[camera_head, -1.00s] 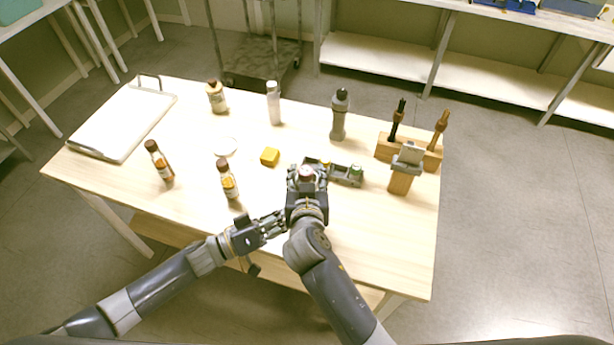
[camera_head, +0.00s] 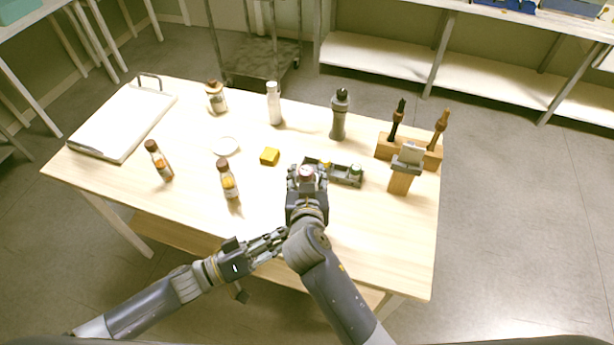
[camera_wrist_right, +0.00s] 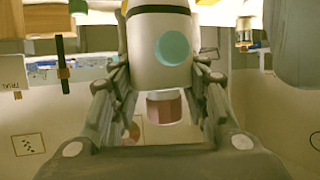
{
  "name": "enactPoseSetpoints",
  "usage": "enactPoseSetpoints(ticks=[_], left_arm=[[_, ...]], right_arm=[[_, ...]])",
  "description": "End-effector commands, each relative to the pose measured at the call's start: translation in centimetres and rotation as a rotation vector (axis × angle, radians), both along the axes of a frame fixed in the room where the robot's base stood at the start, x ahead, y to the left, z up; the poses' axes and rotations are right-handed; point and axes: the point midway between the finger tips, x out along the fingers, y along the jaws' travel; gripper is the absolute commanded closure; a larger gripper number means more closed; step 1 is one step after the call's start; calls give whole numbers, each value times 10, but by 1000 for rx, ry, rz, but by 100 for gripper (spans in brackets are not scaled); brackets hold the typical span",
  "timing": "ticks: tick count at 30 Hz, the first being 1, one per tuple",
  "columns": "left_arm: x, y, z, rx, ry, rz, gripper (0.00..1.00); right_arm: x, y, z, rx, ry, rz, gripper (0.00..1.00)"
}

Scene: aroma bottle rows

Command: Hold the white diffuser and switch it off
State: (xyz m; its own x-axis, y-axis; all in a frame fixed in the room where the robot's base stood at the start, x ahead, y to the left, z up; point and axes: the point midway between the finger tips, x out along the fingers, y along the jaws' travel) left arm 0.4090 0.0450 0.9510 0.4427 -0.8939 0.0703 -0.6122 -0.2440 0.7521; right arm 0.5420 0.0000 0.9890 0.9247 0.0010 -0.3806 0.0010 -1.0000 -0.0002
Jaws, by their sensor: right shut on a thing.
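The white diffuser (camera_wrist_right: 165,20) is held between the fingers of my right gripper (camera_wrist_right: 162,76). It has a round teal button on its side and a reddish cap. The wrist picture looks upside down, with the cap lowest. My left gripper (camera_head: 275,241) is beside the right wrist at the table's front edge, empty as far as I see. Its finger opening is unclear.
Amber bottles (camera_head: 228,182), a yellow block (camera_head: 269,156), a white bottle (camera_head: 274,105), a grey bottle (camera_head: 338,118) and wooden holders (camera_head: 400,183) stand around. The front left table is clear.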

Motion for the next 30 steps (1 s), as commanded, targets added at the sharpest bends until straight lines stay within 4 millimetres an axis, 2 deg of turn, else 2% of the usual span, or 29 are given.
enactPoseSetpoints(ticks=[1, 3, 4, 6, 7, 16, 20, 23, 30], left_arm=[[0, 0, -1, 0, 0, 0, 100], [0, 0, -1, 0, 0, 0, 100], [0, 0, 0, 0, 0, 0, 100], [0, 0, -1, 0, 0, 0, 100], [0, 0, 0, 0, 0, 0, 100], [0, 0, 0, 0, 0, 0, 100], [0, 0, 0, 0, 0, 0, 100], [0, 0, 0, 0, 0, 0, 100], [0, 0, 0, 0, 1, 0, 100]], right_arm=[[-3, -1, -8, -2, 18, -2, 86], [-3, -1, -8, -2, 18, -2, 86], [-3, -1, -8, -2, 18, -2, 53], [-3, -1, -8, -2, 18, -2, 38], [-3, -1, -8, -2, 16, -2, 35], [-1, 0, -3, -1, 6, -1, 35], [-7, 0, 0, 1, 5, 0, 35], [-20, 0, 5, 3, 6, 0, 35], [-67, 0, 23, 3, 10, -1, 35]])
